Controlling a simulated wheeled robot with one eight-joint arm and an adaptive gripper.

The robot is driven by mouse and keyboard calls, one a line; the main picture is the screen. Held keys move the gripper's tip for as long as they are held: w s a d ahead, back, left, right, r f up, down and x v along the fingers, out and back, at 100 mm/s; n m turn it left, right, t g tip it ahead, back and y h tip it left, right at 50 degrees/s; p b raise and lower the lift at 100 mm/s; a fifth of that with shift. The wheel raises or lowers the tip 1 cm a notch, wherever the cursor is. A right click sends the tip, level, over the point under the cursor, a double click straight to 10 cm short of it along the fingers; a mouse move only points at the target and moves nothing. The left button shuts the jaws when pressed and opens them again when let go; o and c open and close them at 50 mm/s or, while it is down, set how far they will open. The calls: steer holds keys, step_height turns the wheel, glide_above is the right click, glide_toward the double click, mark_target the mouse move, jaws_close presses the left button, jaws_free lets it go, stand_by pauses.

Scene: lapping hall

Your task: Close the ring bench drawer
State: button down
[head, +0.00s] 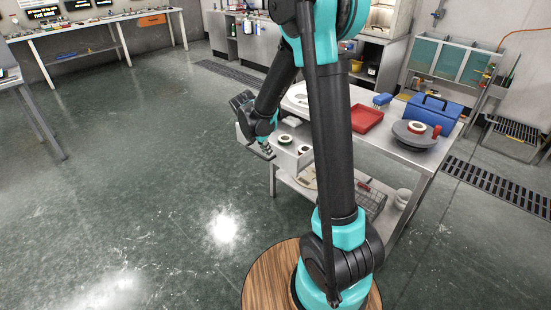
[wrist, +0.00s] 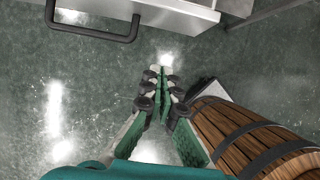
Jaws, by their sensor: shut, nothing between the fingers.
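The ring bench (head: 400,154) is a pale metal table right of centre in the head view. Its drawer (head: 292,162) stands pulled out from the bench's left side, with dark-rimmed rings (head: 285,140) in it. In the wrist view the pale drawer front (wrist: 185,13) crosses the top, with a black bar handle (wrist: 95,34) at upper left. My gripper (wrist: 163,76) is shut and empty, its fingertips below and right of the handle in that picture and apart from it. In the head view my gripper (head: 267,150) is beside the drawer, partly overlapping it.
On the bench top are a red tray (head: 367,119), a blue toolbox (head: 433,111), a blue brush (head: 382,100) and a grey round plate (head: 414,135). A wire basket (head: 371,200) sits on the lower shelf. Open floor (head: 140,170) lies to the left.

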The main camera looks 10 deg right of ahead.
steer(key=shift+w+d+f, duration=0.75)
steer(key=shift+d+f, duration=0.25)
steer(key=shift+f, duration=0.4)
steer(key=shift+w+d+f, duration=0.7)
steer(key=shift+d+f, duration=0.25)
steer(key=shift+f, duration=0.45)
steer(key=shift+w+d+f, duration=0.75)
steer(key=shift+d+f, duration=0.25)
steer(key=shift+f, duration=0.4)
steer(key=shift+d, duration=0.15)
steer(key=w+d, duration=0.5)
steer(key=d, duration=0.2)
steer(key=w+d, duration=0.5)
steer(key=d, duration=0.2)
steer(key=w+d, duration=0.6)
steer(key=d, duration=0.1)
steer(key=shift+d, duration=0.55)
steer(key=shift+w+r, duration=0.1)
